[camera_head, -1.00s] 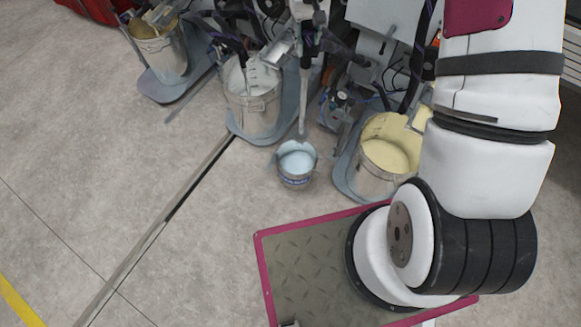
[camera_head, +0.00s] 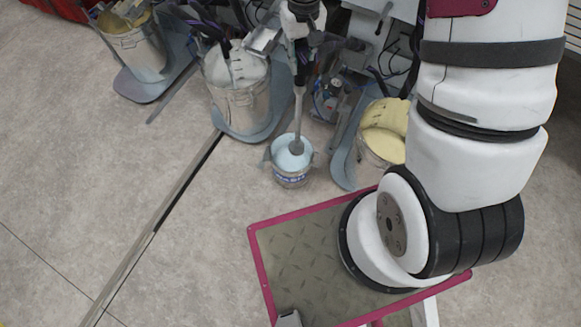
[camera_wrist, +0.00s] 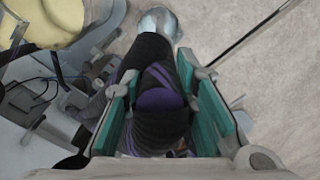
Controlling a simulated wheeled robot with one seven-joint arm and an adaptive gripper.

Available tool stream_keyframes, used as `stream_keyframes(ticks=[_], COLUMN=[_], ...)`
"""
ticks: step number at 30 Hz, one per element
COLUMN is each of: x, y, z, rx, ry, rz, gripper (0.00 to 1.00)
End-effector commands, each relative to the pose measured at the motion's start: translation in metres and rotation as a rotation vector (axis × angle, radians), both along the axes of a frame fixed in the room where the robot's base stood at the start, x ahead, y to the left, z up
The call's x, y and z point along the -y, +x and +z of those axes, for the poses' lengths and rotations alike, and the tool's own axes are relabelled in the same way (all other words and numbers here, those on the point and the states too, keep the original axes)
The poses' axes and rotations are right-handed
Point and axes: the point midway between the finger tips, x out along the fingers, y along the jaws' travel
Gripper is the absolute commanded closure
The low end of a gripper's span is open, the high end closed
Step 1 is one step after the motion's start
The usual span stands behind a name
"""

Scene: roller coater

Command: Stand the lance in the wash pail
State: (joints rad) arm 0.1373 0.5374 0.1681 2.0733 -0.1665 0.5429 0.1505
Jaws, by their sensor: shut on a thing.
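The lance (camera_head: 299,105) is a long grey rod, held close to upright with its lower end downward. In the wrist view, my gripper (camera_wrist: 156,88) has its teal pads on both sides of the lance's dark grip with purple bands (camera_wrist: 158,102), shut on it. The wash pail (camera_head: 291,180) is a small metal bucket with pale blue liquid and a blue label, standing on the floor. The lance's lower end overlaps the pail's opening in the head view; I cannot tell how deep it is. The pail also shows at the wrist view's top (camera_wrist: 172,29).
A larger bucket (camera_head: 238,108) with pale contents stands left of the pail, and a yellow paint bucket (camera_head: 378,152) stands to its right. Another bucket (camera_head: 137,48) is farther left. Machinery stands behind.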

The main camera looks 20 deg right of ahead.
Motion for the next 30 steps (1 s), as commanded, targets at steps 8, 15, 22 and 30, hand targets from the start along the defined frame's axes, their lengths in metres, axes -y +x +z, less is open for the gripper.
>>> stream_keyframes(ticks=[8,15,22,30], x=[0.000,0.001,0.003,0.005], y=[0.008,0.035,0.060,0.081], z=[-0.010,-0.053,-0.097,-0.136], rx=[0.000,-0.001,-0.002,0.001], ry=[0.000,0.000,0.000,-0.001], rz=[0.000,0.000,-0.002,0.000], gripper=[1.00,1.00,1.00,1.00])
